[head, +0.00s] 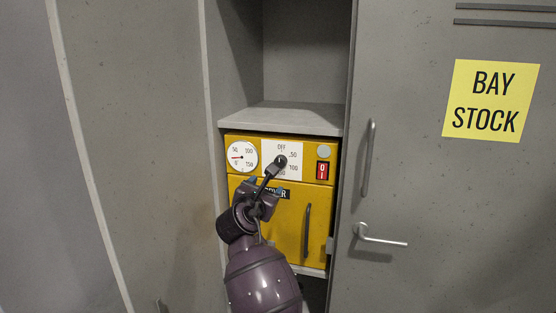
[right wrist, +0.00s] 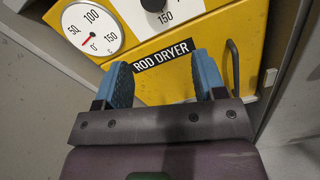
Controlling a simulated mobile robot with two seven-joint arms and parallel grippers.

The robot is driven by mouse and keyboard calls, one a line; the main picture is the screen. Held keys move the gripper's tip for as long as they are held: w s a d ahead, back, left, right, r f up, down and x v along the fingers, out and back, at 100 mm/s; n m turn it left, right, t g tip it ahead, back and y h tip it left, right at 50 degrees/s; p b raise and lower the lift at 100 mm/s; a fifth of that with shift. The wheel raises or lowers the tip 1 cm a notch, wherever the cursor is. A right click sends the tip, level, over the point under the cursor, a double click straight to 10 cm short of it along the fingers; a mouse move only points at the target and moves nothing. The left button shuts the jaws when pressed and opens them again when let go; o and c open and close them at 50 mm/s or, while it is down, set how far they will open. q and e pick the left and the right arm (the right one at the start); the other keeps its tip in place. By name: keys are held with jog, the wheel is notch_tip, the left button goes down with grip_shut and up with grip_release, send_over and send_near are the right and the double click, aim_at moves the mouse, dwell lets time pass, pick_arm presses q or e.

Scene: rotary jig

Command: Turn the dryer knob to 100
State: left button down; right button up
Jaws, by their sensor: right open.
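The yellow rod dryer (head: 286,222) sits in a grey cabinet bay in the head view. Its dark knob (head: 282,161) is on a white plate (head: 295,149) marked OFF, 50, 100 and 150. My gripper partly covers the plate, and I cannot tell the knob's setting. In the right wrist view the knob (right wrist: 154,4) is cut by the top edge, above the 150 mark. My right gripper (head: 274,172) is just below and in front of the knob. Its blue fingers are open with nothing between them in the right wrist view (right wrist: 163,68). My left gripper is not in view.
A round gauge (head: 242,157) with a red needle is left of the knob plate. A red switch (head: 322,171) is to its right. The dryer's door handle (head: 307,230) is below. The bay's side walls and the shelf (head: 285,118) above bound the space.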

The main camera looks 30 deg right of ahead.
aim_at(279, 163)
pick_arm(q)
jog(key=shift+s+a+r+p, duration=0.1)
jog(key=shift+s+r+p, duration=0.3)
jog(key=shift+p, duration=0.35)
pick_arm(e)
jog(key=shift+n+h, duration=0.3)
jog(key=x, duration=0.3)
jog(key=r+x, duration=0.1)
jog(key=x, duration=0.3)
jog(key=r+x, duration=0.1)
jog(key=x, duration=0.3)
jog(key=shift+r, duration=0.2)
jog(key=shift+g, duration=0.3)
jog(key=c, duration=0.9)
